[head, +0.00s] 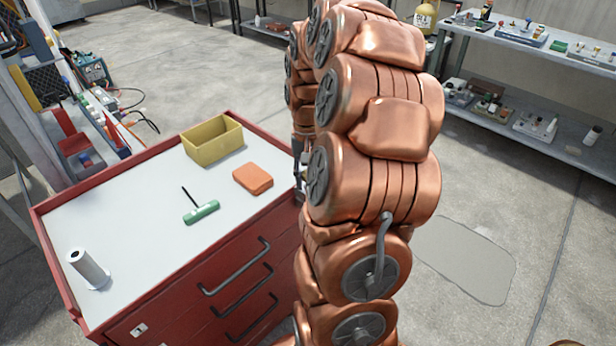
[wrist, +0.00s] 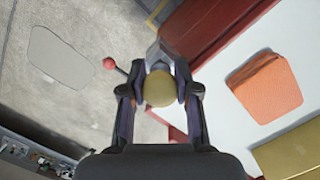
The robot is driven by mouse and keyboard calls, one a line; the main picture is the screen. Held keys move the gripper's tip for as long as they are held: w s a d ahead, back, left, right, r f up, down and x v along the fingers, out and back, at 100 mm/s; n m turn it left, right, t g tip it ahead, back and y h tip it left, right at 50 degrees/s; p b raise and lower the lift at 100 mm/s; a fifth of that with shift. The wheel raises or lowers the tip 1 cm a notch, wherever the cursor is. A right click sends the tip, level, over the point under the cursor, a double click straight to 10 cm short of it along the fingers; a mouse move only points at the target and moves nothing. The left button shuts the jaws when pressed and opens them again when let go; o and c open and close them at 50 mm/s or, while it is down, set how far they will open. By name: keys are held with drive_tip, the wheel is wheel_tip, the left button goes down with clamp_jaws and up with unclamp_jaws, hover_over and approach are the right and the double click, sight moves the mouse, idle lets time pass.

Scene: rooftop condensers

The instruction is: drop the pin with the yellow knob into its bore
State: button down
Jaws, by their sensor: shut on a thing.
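In the wrist view my gripper (wrist: 159,79) is shut on a round yellow knob (wrist: 159,91), one finger on each side of it. The rest of the pin is hidden below the knob. A grey metal part (wrist: 155,50) shows just beyond the fingertips, near the edge of the red cabinet. I cannot tell whether the pin touches it. A red ball (wrist: 109,63) on a thin dark rod sticks out to the left, beside the left finger. No bore can be made out.
The red cabinet (head: 190,262) has a pale top holding a yellow bin (head: 212,141), an orange block (head: 253,178), a green-handled tool (head: 202,212) and a white roll (head: 88,268). Loaded shelves (head: 540,62) stand at the back right. The floor right of my arm is clear.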

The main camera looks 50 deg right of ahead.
drive_tip(key=shift+f, duration=0.1)
drive_tip(key=c, duration=0.8)
unclamp_jaws()
drive_tip(key=shift+o, duration=0.2)
drive_tip(key=r, duration=0.3)
drive_tip(key=w+d+r, duration=0.1)
drive_tip(key=r, duration=0.6)
drive_tip(key=shift+w+d+r, duration=0.15)
drive_tip(key=shift+r, duration=0.75)
